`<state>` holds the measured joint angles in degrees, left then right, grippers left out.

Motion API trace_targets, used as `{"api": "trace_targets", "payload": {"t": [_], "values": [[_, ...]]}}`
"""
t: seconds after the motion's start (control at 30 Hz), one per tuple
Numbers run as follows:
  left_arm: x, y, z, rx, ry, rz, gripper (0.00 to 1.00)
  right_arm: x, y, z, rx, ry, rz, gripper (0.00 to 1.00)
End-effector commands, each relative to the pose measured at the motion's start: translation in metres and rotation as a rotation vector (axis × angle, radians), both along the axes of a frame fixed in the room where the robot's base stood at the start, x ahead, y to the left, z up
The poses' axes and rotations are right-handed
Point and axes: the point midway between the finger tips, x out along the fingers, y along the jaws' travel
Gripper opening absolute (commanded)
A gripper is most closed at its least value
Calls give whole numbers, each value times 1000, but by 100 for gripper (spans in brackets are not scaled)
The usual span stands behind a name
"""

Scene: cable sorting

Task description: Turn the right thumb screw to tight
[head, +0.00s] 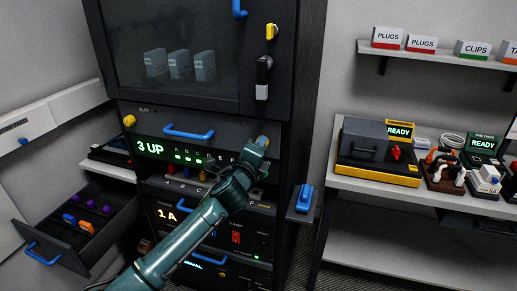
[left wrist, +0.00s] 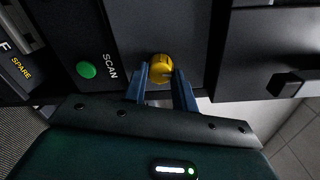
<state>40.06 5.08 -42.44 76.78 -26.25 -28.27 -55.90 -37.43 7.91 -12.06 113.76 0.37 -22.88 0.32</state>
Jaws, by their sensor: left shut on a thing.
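The right thumb screw, a yellow knob (head: 262,141), is at the right end of the rack panel that reads "3 UP". In the left wrist view the yellow knob (left wrist: 160,67) sits between the blue fingers of my left gripper (left wrist: 161,82). My left gripper (head: 258,147) is shut on it, and the arm covers part of the panel in the head view. The left thumb screw (head: 129,120), also yellow, is at the panel's left end, clear of my gripper. My right gripper is in neither view.
A green button (left wrist: 86,70) labelled SCAN is beside the knob. A blue handle (head: 189,132) is on the panel. An open drawer (head: 60,245) with small coloured parts juts out lower left. A blue-handled piece (head: 304,200) sticks out right of the rack, before a side bench (head: 380,190).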

Motion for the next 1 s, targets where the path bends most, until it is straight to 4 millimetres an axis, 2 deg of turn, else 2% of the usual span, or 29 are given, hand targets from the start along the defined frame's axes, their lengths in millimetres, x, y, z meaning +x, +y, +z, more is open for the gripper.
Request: {"api": "trace_targets", "payload": {"t": [0.33, 0.87, 0.9, 1.0], "values": [[0, 0, -1, -133, 47, 0, 5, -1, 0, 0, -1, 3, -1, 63], [0, 0, -1, -157, 54, 0, 5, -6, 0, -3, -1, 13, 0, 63], [0, 0, -1, -157, 54, 0, 29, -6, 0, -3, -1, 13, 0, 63], [0, 0, -1, -156, 53, 0, 37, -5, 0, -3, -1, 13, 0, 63]]}}
